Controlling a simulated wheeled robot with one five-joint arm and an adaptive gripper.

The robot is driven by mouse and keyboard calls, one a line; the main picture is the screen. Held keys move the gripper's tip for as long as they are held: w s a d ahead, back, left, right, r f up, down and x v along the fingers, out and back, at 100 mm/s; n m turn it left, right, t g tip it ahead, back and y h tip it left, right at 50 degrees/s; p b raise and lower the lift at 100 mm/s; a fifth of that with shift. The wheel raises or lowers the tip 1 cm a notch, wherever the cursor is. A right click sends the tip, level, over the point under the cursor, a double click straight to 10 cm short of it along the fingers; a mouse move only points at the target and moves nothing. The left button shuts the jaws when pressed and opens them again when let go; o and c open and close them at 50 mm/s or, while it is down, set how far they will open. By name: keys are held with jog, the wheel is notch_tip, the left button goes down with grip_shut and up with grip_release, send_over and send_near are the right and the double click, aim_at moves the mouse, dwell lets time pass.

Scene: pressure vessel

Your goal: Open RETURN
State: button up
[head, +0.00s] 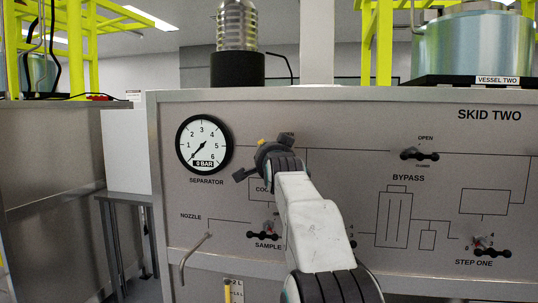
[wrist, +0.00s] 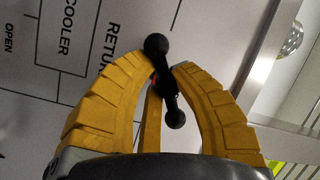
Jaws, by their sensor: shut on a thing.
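The RETURN label (wrist: 110,45) shows partly in the wrist view, its end hidden behind a finger. Beside it is a black valve handle (wrist: 156,46) with round ball ends, a little red showing near its middle. In the head view my gripper (head: 264,150) is against the panel, right of the separator gauge (head: 204,144). There my wrist and arm hide most of the handle and the RETURN label.
The SKID TWO panel (head: 380,135) also carries the BYPASS handle (head: 420,154), the STEP ONE handle (head: 490,252) and the SAMPLE handle (head: 262,235). A bent nozzle pipe (head: 194,256) sticks out at lower left. Vessel Two (head: 475,45) stands above.

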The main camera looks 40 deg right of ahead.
grip_shut()
jog(key=shift+r+n+p, duration=0.2)
jog(key=shift+n+p, duration=0.2)
jog(key=shift+p, duration=0.15)
jog(key=shift+n+g+p, duration=0.3)
jog(key=shift+n+p, duration=0.2)
jog(key=shift+n, duration=0.2)
jog(key=shift+d+f+n, duration=0.1)
jog(key=shift+f+n, duration=0.15)
jog(key=shift+n, duration=0.05)
jog(key=o, duration=0.8)
grip_release()
jog(key=shift+s, duration=0.1)
jog(key=shift+c, duration=0.2)
